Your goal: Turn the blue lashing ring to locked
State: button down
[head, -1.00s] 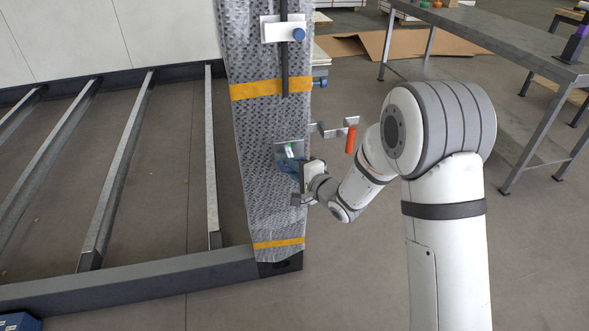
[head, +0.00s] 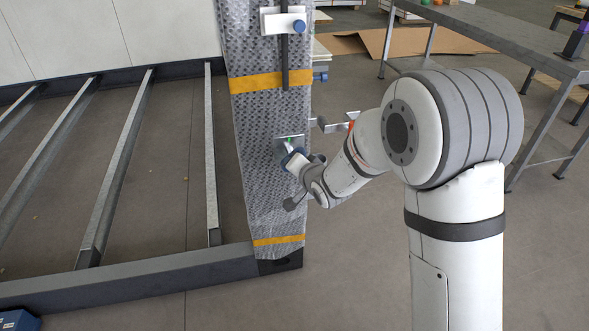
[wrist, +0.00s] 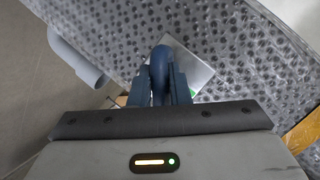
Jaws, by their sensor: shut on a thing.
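The blue lashing ring (wrist: 160,66) stands out from a square metal plate (wrist: 197,68) on the wrapped post. My gripper (wrist: 160,88) is shut on the ring, with one finger on each side of it in the wrist view. In the head view my gripper (head: 294,160) is at the plate (head: 289,141), and its blue fingers and wrist hide most of the ring. A small green mark (head: 290,140) shows on the plate, and a bit of green (wrist: 193,93) shows beside the right finger in the wrist view. I cannot read the ring's angle against any locked mark.
The post (head: 270,210) is wrapped in dimpled film with orange bands. A bracket with a blue knob (head: 299,26) is higher up. A latch with an orange handle (head: 351,125) is right of the ring, partly behind my arm. Floor beams lie left; a grey table (head: 480,35) stands right.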

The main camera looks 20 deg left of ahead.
jog(key=shift+w+d+n+t+h+b, duration=0.1)
jog(key=shift+w+n+t+h+b, duration=0.2)
jog(key=shift+n+h+b, duration=0.55)
jog(key=shift+r+n+t+b, duration=0.15)
jog(key=shift+n+t+b, duration=0.15)
jog(key=shift+n+b, duration=0.3)
jog(key=shift+r+n+t+h+p, duration=0.2)
jog(key=shift+n+t+h+p, duration=0.1)
jog(key=shift+n+h+p, duration=0.45)
jog(key=shift+d+n+t+h+p, duration=0.1)
jog(key=shift+n+t+h+p, duration=0.45)
jog(key=shift+n+p, duration=0.5)
jog(key=shift+f, duration=0.1)
jog(key=c, duration=1.4)
grip_release()
jog(key=shift+w, duration=0.1)
jog(key=shift+o, duration=0.2)
jog(key=shift+f, duration=0.1)
jog(key=shift+s, duration=0.2)
jog(key=p+v, duration=0.2)
jog(key=v, duration=0.5)
jog(key=shift+s, duration=0.25)
